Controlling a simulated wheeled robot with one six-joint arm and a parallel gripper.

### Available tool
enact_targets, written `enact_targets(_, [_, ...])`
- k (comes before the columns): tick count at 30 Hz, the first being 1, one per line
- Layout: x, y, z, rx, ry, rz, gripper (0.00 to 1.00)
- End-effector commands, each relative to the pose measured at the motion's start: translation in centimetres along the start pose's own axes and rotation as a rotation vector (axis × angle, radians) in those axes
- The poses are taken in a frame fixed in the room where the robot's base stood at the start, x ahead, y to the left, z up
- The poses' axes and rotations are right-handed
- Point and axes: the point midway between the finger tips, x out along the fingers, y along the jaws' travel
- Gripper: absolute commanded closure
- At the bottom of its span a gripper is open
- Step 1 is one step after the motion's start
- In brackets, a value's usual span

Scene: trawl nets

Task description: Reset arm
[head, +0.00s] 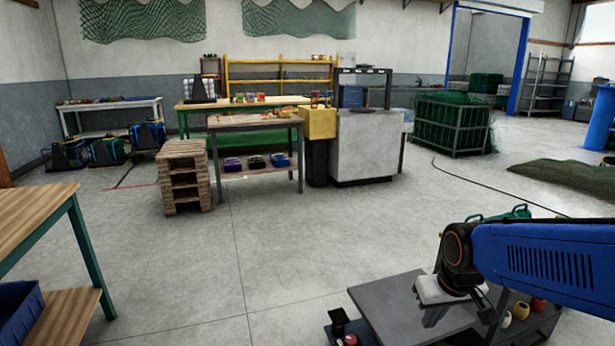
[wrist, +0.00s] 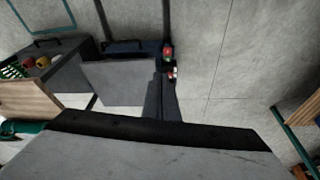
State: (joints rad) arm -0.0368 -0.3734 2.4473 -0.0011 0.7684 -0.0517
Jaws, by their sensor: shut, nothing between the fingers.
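My arm reaches in from the right in the head view, with its blue link roughly level and a black joint at its end. My gripper (head: 434,317) hangs from that joint with a pale grey body, pointing down above a dark grey flat top. In the wrist view, its dark fingers (wrist: 160,98) are together with nothing between them. The large grey gripper body fills the bottom of that view. In the head view the fingertips are small and hard to make out against the grey top.
Yellow and red round items (head: 520,310) sit low beside the arm. A wooden table with green legs (head: 40,205) stands at the left, with a blue crate (head: 18,312) below. Stacked pallets (head: 183,178) and a workbench (head: 255,122) stand further back. The middle floor is clear.

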Motion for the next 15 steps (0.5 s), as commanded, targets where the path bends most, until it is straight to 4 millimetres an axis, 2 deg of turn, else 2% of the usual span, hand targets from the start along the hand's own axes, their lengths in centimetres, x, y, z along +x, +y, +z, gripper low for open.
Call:
enact_targets(1, [-1.1, 0.1, 0.8, 0.006, 0.016, 0.002, 1.00])
enact_targets(6, [-3.8, 0.2, 3.8, 0.029, 0.044, 0.006, 1.00])
enact_targets(15, [-7.5, 0.2, 9.1, 0.066, 0.095, 0.013, 1.00])
